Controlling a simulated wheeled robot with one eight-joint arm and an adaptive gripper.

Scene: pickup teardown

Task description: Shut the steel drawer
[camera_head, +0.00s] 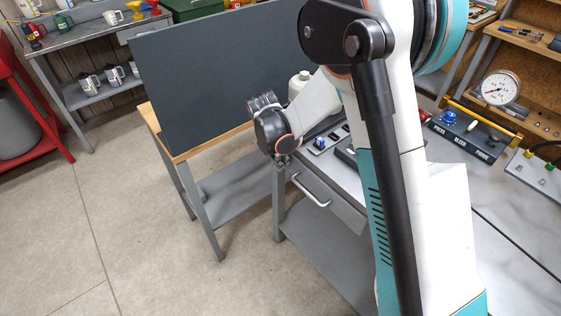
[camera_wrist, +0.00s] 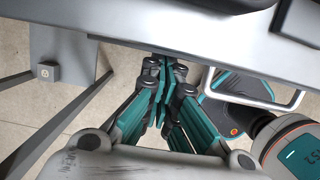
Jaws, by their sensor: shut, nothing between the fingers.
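The steel drawer (camera_head: 342,203) is a grey front under the bench top, with a pale bar handle (camera_head: 311,192). No drawer interior shows, and I cannot tell how far out it stands. In the wrist view the handle (camera_wrist: 283,107) shows at the right below a long grey metal face. My gripper (camera_wrist: 164,66) is shut and empty, its teal and black fingertips by the lower edge of that face, left of the handle. I cannot tell whether they touch it. In the head view my wrist hangs above the drawer's left end and the fingertips are mostly hidden.
A dark upright panel (camera_head: 205,75) stands on a wooden-topped table behind my wrist. A grey lower shelf (camera_head: 318,240) lies below the drawer. The concrete floor (camera_head: 130,210) at left is clear.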

